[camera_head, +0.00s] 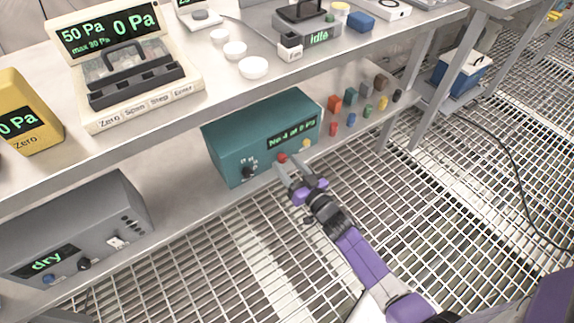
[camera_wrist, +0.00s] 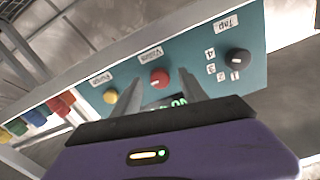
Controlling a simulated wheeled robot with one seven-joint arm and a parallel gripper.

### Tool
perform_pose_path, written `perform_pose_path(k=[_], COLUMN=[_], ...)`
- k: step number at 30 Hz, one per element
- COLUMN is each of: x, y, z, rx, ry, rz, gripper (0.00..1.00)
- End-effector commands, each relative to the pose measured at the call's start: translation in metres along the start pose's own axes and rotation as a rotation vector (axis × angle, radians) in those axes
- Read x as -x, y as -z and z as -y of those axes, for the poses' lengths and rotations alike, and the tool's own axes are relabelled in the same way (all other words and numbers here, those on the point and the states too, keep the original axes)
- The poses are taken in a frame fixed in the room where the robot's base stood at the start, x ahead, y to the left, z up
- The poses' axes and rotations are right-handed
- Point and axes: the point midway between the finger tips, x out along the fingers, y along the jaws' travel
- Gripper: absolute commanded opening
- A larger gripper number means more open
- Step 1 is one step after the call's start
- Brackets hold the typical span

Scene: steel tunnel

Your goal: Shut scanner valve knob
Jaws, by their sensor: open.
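The scanner is a teal box (camera_head: 232,141) on the lower shelf, its display reading "No 4 at 0 Pa". Its front carries a black knob (camera_head: 249,172), a red knob (camera_head: 282,158) and a yellow knob (camera_head: 306,144). In the wrist view the red knob (camera_wrist: 159,77) sits under a label that looks like "Valve", between the yellow knob (camera_wrist: 110,96) and the black "Tap" knob (camera_wrist: 237,59). My gripper (camera_head: 292,169) is open in front of the red knob. In the wrist view its fingers (camera_wrist: 161,84) stand either side of that knob; contact cannot be told.
A grey box reading "dry" (camera_head: 85,228) stands left on the lower shelf. Small coloured blocks (camera_head: 351,97) lie right of the scanner. The upper shelf holds a cream pressure unit (camera_head: 165,92), a yellow gauge (camera_head: 30,112) and white dishes (camera_head: 253,68).

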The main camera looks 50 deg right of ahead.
Motion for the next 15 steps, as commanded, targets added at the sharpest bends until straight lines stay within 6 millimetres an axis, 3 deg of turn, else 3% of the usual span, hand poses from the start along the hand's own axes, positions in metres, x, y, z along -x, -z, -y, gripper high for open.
perform_pose_path(k=[11, 15], x=[-0.006, -0.0059], y=[0.0004, 0.0004], z=[-0.0002, -0.0002], rx=[0.0, 0.0], ry=[-0.001, -0.001], rz=[0.0, 0.0], gripper=[0.48, 0.21])
